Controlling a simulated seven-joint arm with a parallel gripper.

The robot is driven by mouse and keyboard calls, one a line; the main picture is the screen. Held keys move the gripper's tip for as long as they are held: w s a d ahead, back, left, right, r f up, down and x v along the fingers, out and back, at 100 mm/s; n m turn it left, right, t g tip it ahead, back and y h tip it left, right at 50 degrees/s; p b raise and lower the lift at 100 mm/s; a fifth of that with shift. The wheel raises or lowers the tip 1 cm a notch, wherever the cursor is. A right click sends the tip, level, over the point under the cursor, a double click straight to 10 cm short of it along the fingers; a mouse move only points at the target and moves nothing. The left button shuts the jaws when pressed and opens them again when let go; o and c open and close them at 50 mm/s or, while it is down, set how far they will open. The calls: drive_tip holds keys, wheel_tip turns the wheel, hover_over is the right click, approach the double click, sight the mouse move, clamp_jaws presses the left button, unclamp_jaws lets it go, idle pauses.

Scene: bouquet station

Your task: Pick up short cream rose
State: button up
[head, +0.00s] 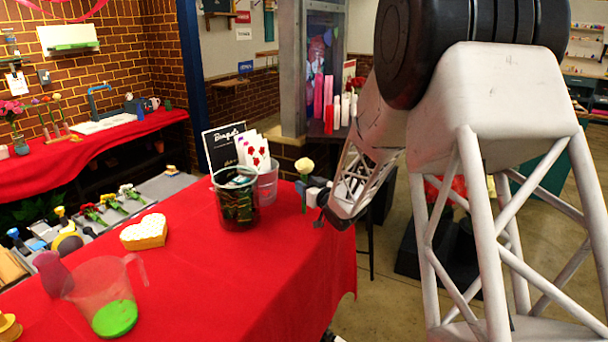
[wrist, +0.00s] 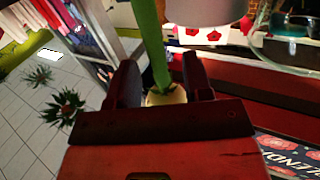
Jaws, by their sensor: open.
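The short cream rose (head: 304,165) is upright near the right edge of the red-covered table, with a green stem below its pale bloom. In the wrist view the bloom (wrist: 167,96) shows partly, low between the fingers, and the thick green stem (wrist: 151,40) runs up and away. My gripper (head: 313,191) is right beside the stem in the head view. In the wrist view my gripper (wrist: 160,80) has its dark fingers apart, one on each side of the stem and bloom. I cannot tell whether a finger touches the rose.
A dark glass container (head: 236,208) and a clear cup (head: 267,186) stand left of the rose, with a black sign (head: 221,146) behind. A heart-shaped box (head: 145,232) and a measuring jug (head: 103,290) are at the left. The table's middle front is clear.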

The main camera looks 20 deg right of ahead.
drive_tip(key=x, duration=0.3)
drive_tip(key=shift+w+a, duration=0.1)
drive_tip(key=shift+w, duration=0.2)
drive_tip(key=shift+c, duration=0.2)
clamp_jaws()
